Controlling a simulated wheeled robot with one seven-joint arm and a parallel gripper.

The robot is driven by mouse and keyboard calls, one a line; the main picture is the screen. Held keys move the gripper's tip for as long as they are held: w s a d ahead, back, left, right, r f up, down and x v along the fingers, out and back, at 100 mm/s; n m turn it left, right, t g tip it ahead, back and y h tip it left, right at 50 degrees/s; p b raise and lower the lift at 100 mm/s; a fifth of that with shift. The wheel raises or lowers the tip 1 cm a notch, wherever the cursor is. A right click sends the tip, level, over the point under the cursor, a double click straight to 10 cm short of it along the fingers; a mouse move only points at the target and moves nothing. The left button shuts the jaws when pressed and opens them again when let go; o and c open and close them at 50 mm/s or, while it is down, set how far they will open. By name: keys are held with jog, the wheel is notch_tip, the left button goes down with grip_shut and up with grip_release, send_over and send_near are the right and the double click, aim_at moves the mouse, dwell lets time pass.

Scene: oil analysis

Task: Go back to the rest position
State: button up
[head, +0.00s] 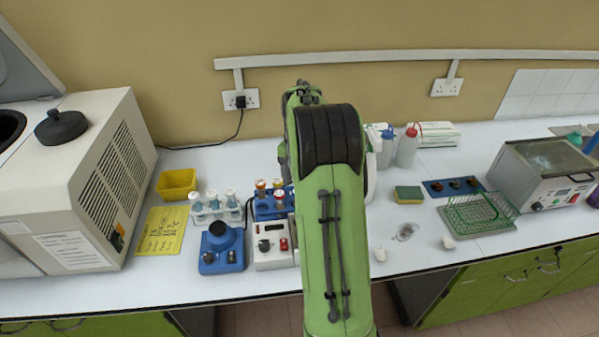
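My green arm reaches up the middle of the head view and over the white bench (420,185). My gripper is not in view; the arm's own links hide whatever lies behind them. The arm covers part of the bench between the blue tube rack (268,211) and the wash bottles.
A large centrifuge (100,170) stands at left. A white rack (213,214), a blue mixer (221,252) and a white device (271,246) are left of my arm. A sponge (409,194), green wire basket (480,212) and water bath (545,170) are right.

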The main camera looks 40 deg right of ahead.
notch_tip(320, 180, up, 2)
jog(key=shift+r, duration=0.25)
jog(key=s+a+r+m+t, duration=0.1)
jog(key=s+a+r+m, duration=0.2)
jog(key=a+r+m, duration=0.35)
jog(key=s+a+r+m+t, duration=0.1)
jog(key=s+a+r+m, duration=0.2)
jog(key=a, duration=0.6)
jog(key=s+a+f+m+t, duration=0.1)
jog(key=s+a+m+t, duration=0.2)
jog(key=s+a+m, duration=0.7)
jog(key=s+m, duration=0.3)
jog(key=s, duration=0.1)
jog(key=shift+a+f+t, duration=0.15)
jog(key=shift+a+t, duration=0.05)
jog(key=shift+t, duration=0.1)
